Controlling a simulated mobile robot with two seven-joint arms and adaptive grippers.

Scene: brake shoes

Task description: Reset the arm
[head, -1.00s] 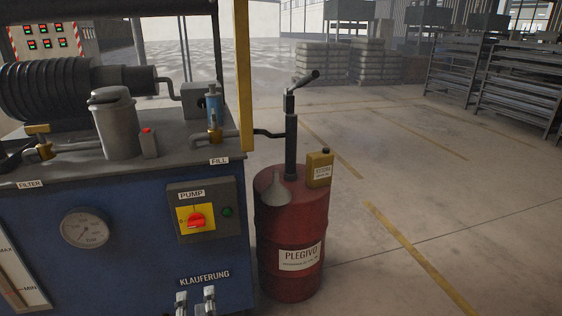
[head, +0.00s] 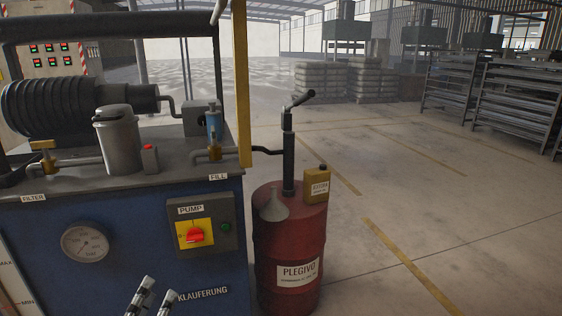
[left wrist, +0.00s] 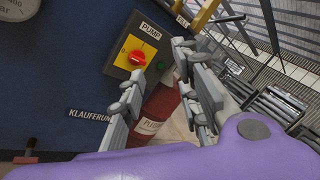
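My left gripper (head: 154,290) comes in at the bottom edge of the head view, in front of the blue machine's front panel. Its two grey fingers are apart with nothing between them. In the left wrist view the open fingers (left wrist: 158,72) point towards the panel and the red drum. The purple part of my arm fills the bottom there. The rest of the left arm is out of the head view. My right gripper is in neither view.
The blue machine (head: 130,265) has a yellow pump switch (head: 195,236) and a gauge (head: 85,244). A red drum (head: 290,240) stands to its right, bearing a hand pump (head: 288,150), a funnel (head: 273,206) and a yellow can (head: 316,186). Open floor (head: 450,220) lies to the right.

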